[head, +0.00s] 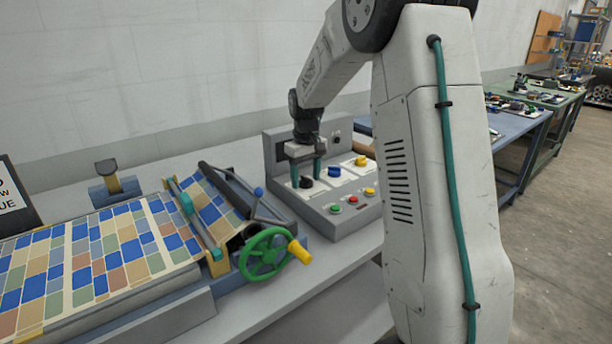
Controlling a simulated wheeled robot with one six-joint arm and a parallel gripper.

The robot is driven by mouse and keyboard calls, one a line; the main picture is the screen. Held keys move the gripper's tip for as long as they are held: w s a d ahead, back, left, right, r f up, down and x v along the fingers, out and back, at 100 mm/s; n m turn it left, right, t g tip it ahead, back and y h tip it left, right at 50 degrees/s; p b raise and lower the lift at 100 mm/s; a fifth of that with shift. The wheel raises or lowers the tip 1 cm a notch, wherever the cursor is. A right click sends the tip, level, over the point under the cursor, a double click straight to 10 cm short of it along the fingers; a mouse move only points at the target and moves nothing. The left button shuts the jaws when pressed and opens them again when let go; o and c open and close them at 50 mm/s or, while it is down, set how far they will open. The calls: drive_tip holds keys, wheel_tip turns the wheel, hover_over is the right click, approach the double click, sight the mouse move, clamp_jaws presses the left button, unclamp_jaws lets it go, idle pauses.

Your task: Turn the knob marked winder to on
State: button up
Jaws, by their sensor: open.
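A grey control box (345,222) stands on the bench in the middle of the head view. Its sloped face carries a black knob (306,182), a blue knob (334,171) and a yellow knob (361,160), each on a white plate. The markings are too small to read, so I cannot tell which one is the winder knob. My gripper (306,177) points down over the black knob, with its two green fingers open, one on each side of it. I cannot tell whether they touch it.
Green (335,209), red (352,199) and yellow (369,191) buttons sit along the box's lower face. Left is the press with patterned sheet (110,255) and a green handwheel (265,254) with yellow handle. More workbenches (520,130) stand at right; the floor there is clear.

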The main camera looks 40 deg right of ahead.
drive_tip(key=c, duration=1)
drive_tip(key=shift+m, duration=0.3)
drive_tip(key=m, duration=0.5)
drive_tip(key=shift+m, duration=0.3)
drive_tip(key=m, duration=0.5)
drive_tip(key=shift+m, duration=0.3)
drive_tip(key=o, duration=1)
